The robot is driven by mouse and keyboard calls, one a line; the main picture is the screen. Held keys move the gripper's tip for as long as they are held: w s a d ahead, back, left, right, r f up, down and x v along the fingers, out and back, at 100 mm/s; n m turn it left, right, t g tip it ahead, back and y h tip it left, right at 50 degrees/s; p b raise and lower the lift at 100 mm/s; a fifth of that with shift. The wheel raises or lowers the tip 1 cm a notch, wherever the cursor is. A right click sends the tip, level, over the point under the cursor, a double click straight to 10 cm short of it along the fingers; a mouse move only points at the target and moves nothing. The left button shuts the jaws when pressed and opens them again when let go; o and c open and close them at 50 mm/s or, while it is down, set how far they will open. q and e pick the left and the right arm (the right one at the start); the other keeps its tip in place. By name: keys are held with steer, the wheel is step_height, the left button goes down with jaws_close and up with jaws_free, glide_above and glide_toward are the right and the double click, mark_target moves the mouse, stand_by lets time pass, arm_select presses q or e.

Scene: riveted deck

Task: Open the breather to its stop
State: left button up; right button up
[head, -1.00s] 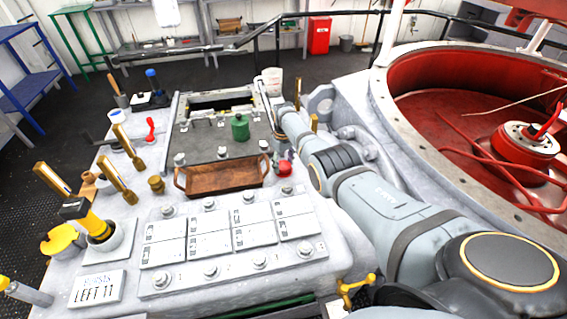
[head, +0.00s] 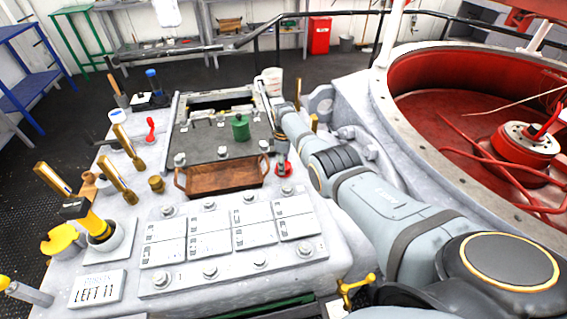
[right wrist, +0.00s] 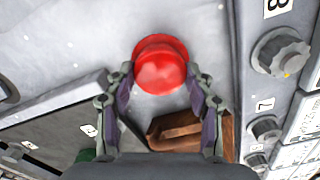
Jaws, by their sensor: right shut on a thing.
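The red round knob (head: 285,171), which looks like the breather, stands on the grey deck to the right of the wooden tray. In the right wrist view the knob (right wrist: 161,72) has a rounded top over a wider red part. My right gripper (head: 282,158) comes down onto it from above, hiding most of its top in the head view. In the right wrist view my right gripper's fingers (right wrist: 160,82) are at either side of the knob and shut on it. How far the breather is open cannot be read. My left gripper is not in view.
The wooden tray (head: 222,178) sits close left of the knob. A green canister (head: 240,128) stands on the dark hatch plate (head: 205,142) behind. Brass levers (head: 118,178) rise at left. White panels (head: 232,239) fill the front.

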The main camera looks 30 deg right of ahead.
steer(key=shift+s+a+f, duration=0.1)
steer(key=shift+s+f, duration=0.2)
steer(key=o, duration=1.2)
steer(key=shift+w, duration=0.2)
steer(key=shift+c, duration=0.2)
steer(key=shift+r, duration=0.1)
steer(key=shift+r, duration=0.15)
steer(key=shift+w+r, duration=0.1)
steer(key=shift+r, duration=0.15)
step_height(320, 180, up, 11)
steer(key=shift+r, duration=0.15)
